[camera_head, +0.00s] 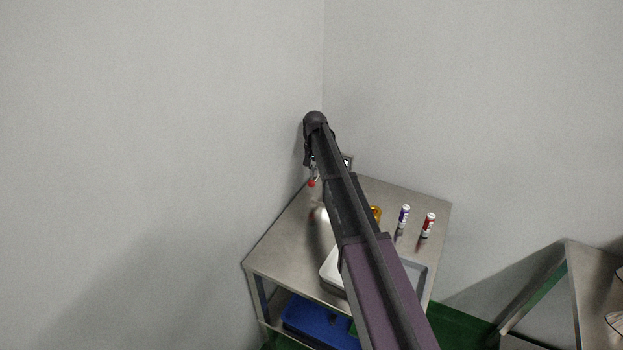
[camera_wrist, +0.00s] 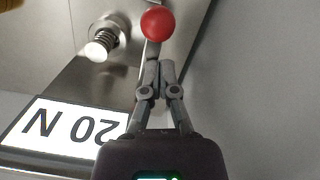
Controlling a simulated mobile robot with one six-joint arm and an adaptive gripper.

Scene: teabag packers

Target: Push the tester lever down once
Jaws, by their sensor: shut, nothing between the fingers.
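The tester lever ends in a red ball knob (camera_wrist: 157,24), near the top of the wrist view. Its thin metal rod runs down from the ball and passes behind my fingertips. The knob also shows as a small red spot in the head view (camera_head: 311,183), at the back left of the steel table. My gripper (camera_wrist: 156,68) is shut and empty, its fingertips just below the ball in the picture. I cannot tell whether they touch the rod. The tester has a spring plunger (camera_wrist: 104,38) and a white label (camera_wrist: 68,128) reading "20 N", upside down. My arm hides most of the tester in the head view.
The steel table (camera_head: 275,252) stands in a wall corner. A purple-labelled tube (camera_head: 404,215) and a red one (camera_head: 428,225) stand on its right. An amber item (camera_head: 376,213) and a white container (camera_head: 330,272) are partly hidden. A blue bin (camera_head: 312,318) sits below.

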